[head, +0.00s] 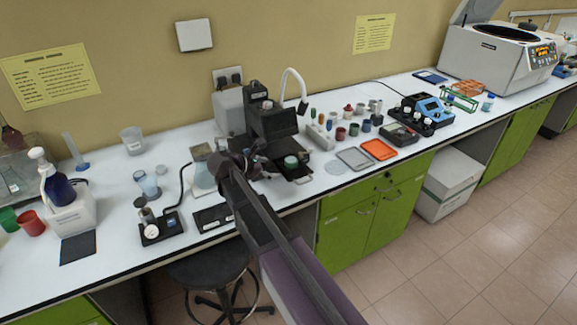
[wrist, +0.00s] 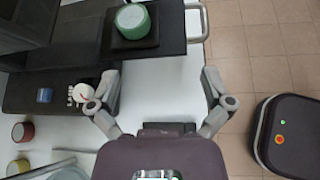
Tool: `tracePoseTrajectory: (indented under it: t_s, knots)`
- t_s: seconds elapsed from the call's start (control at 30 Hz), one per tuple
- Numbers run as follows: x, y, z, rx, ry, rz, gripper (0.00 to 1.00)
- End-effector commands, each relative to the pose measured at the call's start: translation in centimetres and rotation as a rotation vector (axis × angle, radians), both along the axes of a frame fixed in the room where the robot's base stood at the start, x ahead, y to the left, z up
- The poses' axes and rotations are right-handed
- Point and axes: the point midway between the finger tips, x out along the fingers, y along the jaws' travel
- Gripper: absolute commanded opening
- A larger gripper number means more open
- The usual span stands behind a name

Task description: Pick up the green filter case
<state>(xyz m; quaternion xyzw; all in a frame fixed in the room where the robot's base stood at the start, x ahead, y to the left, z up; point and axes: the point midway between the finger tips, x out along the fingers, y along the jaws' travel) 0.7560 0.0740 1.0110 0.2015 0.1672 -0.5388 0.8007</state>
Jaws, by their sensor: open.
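The green filter case (wrist: 133,22) is a short green cylinder with a paler top. It sits on a small black platform of the dark instrument, at the top of the wrist view, and also shows in the head view (head: 291,161). My gripper (wrist: 160,80) is open and empty, its fingers spread wide over the white bench top. The case lies beyond the fingertips, a little left of their middle, and is apart from them. In the head view my gripper (head: 262,166) is beside the instrument, just left of the case, and its fingers are hard to make out.
The dark instrument (head: 272,122) stands close behind my gripper. A pressure-gauge device (head: 152,228) is to the left. Several small coloured cups, a grey tray (head: 355,158) and an orange tray (head: 379,150) lie to the right. A black stool (head: 212,270) stands below the bench edge.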

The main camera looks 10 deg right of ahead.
Motion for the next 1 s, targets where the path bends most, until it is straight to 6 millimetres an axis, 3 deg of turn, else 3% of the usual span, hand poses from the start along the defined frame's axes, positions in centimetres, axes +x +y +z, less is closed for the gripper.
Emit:
tracePoseTrajectory:
  t_s: [0.1,0.33,0.73,1.0]
  knots:
    - [1.4,1.7,0.9,-0.099,0.049,0.07,1.0]
    - [2.0,2.5,1.6,-0.169,0.086,0.112,1.0]
    - [2.1,2.1,1.4,-0.167,0.084,0.11,1.0]
    - [3.3,-0.2,0.1,-0.166,0.084,0.106,1.0]
